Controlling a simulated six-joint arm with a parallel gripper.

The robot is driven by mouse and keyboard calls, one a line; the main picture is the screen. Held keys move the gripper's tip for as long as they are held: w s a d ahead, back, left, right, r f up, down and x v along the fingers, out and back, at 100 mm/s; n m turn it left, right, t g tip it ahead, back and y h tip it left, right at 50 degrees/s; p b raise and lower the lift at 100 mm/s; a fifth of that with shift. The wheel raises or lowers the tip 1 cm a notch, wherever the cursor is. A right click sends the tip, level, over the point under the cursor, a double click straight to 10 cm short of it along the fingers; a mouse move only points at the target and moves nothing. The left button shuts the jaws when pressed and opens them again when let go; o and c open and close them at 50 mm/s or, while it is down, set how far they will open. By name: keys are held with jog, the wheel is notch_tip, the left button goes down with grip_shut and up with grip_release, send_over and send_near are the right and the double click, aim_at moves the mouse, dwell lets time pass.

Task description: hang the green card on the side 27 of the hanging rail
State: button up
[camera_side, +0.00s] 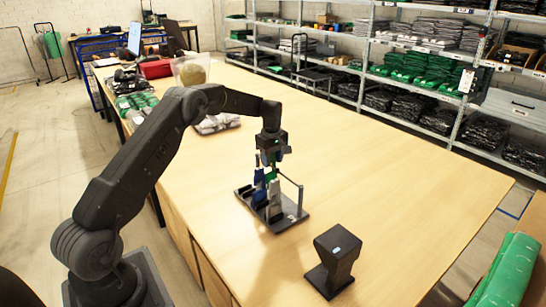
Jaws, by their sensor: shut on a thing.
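My gripper (270,158) points down over a small stand on the wooden table. It is shut on a small green thing (271,174), likely the green card, which shows only in part below the fingers. The hanging rail (292,182) is a thin grey frame rising from a dark base (294,220). A blue card (259,187) and a grey-white card (275,198) are at the stand, close below my gripper. I cannot read any side number, and I cannot tell whether the green card touches the rail.
A black device on a pedestal (337,257) stands at the front of the table (400,190). Clear packs (216,123), a clear bin (190,70) and a red box (155,68) lie farther back. The right side of the table is clear. Shelves of folded clothes (410,70) stand behind.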

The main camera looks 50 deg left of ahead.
jog(key=o, duration=1.2)
jog(key=shift+o, duration=0.2)
notch_tip(320, 180, up, 13)
jog(key=s+d+r+m+t, duration=0.1)
jog(key=s+d+r+m, duration=0.35)
jog(key=d+r, duration=0.5)
jog(key=s+d+r+m+t, duration=0.2)
jog(key=s+d+m, duration=0.3)
jog(key=s, duration=0.4)
jog(key=s+d+r+m+t, duration=0.1)
jog(key=s+d+r+m, duration=0.15)
jog(key=s+d, duration=0.6)
jog(key=s+d+f+m+t, duration=0.1)
jog(key=s+d+f+m, duration=0.2)
jog(key=s, duration=0.9)
notch_tip(320, 180, down, 4)
jog(key=m, duration=0.3)
jog(key=shift+s+t, duration=0.2)
jog(key=shift+t, duration=0.1)
